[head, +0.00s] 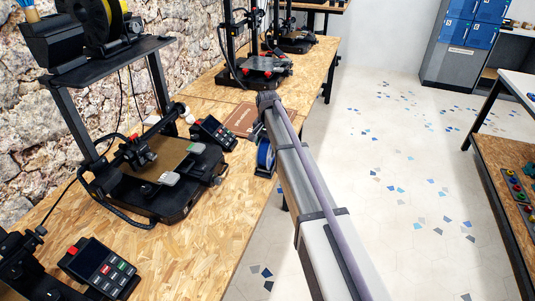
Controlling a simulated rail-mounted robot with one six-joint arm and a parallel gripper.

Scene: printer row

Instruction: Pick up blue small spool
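A small blue spool (265,157) with dark sides shows at the right edge of the wooden bench (210,235). It appears upright, and my arm partly covers its right side. My arm reaches in from the lower right, with its far joint above and just beyond the spool. A short part of the arm hangs down behind the long link, close to the spool. My gripper's fingers are hidden there, so I cannot tell whether they touch the spool.
A black printer (160,170) stands left of the spool, with a keypad screen (213,133) between them. A brown box or board (241,119) lies behind the spool. More printers (258,68) stand farther along the bench. The tiled floor (385,170) to the right is clear.

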